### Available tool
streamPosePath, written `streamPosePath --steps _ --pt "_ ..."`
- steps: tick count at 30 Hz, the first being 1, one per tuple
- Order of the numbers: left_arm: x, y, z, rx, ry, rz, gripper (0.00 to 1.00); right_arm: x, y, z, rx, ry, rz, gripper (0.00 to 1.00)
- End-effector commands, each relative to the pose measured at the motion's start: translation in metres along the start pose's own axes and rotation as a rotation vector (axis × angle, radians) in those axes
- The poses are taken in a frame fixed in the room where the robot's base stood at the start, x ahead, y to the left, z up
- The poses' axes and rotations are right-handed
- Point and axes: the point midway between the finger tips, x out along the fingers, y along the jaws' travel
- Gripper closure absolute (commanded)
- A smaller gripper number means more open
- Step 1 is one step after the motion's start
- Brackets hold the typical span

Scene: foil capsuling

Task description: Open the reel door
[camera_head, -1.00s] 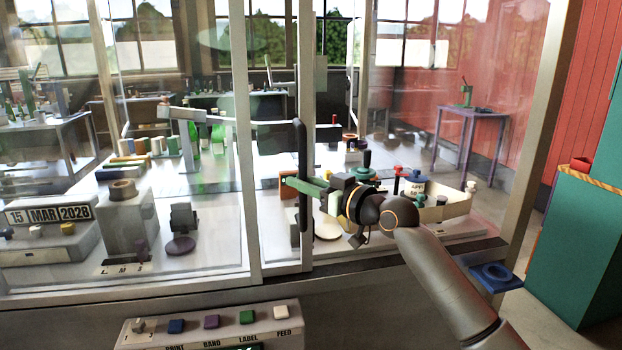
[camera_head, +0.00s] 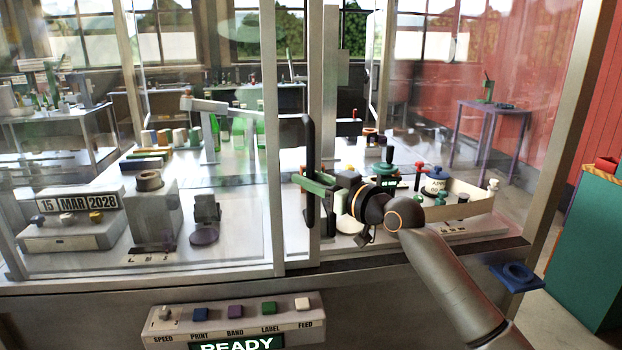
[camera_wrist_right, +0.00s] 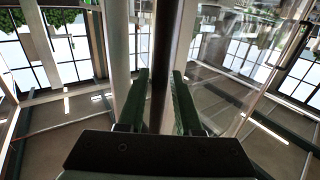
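The reel door's dark upright handle (camera_head: 309,170) stands at the front of the glazed cabinet in the head view, just left of a pale metal post (camera_head: 329,130). Clear glass makes the door's own edges hard to tell. My right gripper (camera_head: 306,183) reaches in from the right, its green fingers at the handle's lower half. In the right wrist view the dark handle bar (camera_wrist_right: 164,65) runs between the two green fingers (camera_wrist_right: 160,88), with little gap on either side. The gripper looks shut on the handle. My left gripper is not in view.
A button panel (camera_head: 235,318) reading READY sits below the cabinet front. A blue bracket (camera_head: 516,276) sticks out at the right of the sill. Behind the glass are a cream tray (camera_head: 462,207), a date block (camera_head: 78,203) and several bottles. A teal cabinet (camera_head: 590,250) stands at right.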

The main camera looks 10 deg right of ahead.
Motion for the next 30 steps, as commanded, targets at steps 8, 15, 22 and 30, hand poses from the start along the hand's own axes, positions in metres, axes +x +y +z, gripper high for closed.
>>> streamPosePath --steps 8,15,22,30 --pt "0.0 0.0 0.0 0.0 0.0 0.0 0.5 0.0 0.001 -0.001 -0.001 0.002 0.002 0.48" --pt "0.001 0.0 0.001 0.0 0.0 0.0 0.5 -0.005 0.002 0.0 -0.002 0.003 0.003 0.48" --pt "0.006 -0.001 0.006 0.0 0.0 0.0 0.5 -0.036 0.002 0.002 -0.003 0.003 0.003 0.48" --pt "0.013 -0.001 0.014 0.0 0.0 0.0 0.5 -0.087 0.002 0.002 -0.003 0.001 0.003 0.48"
